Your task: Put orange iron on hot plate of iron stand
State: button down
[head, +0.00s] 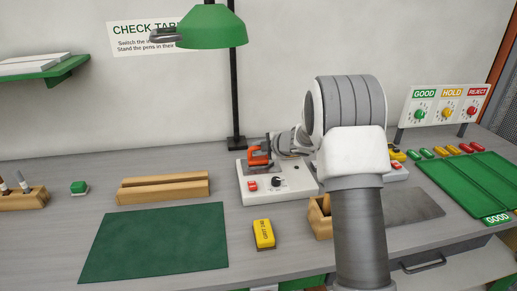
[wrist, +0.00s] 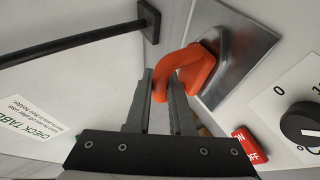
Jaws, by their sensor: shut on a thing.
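The orange iron (head: 259,157) is at the back of the white iron stand (head: 258,197), which has a red switch and a black knob on its front part. My gripper (wrist: 164,92) is shut on the orange handle, which also shows in the wrist view (wrist: 198,67). In the wrist view the iron's far end is over the grey metal hot plate (wrist: 243,58). I cannot tell whether the iron touches the plate. My gripper reaches in from the right in the head view, and its fingers are small there.
A black lamp post (head: 234,85) with a green shade stands just behind the stand. A yellow block (head: 264,234) and green mat (head: 155,243) lie in front. A wooden holder (head: 165,188) is to the left. My arm hides part of the right side.

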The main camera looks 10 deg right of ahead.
jog(key=c, duration=0.8)
grip_release()
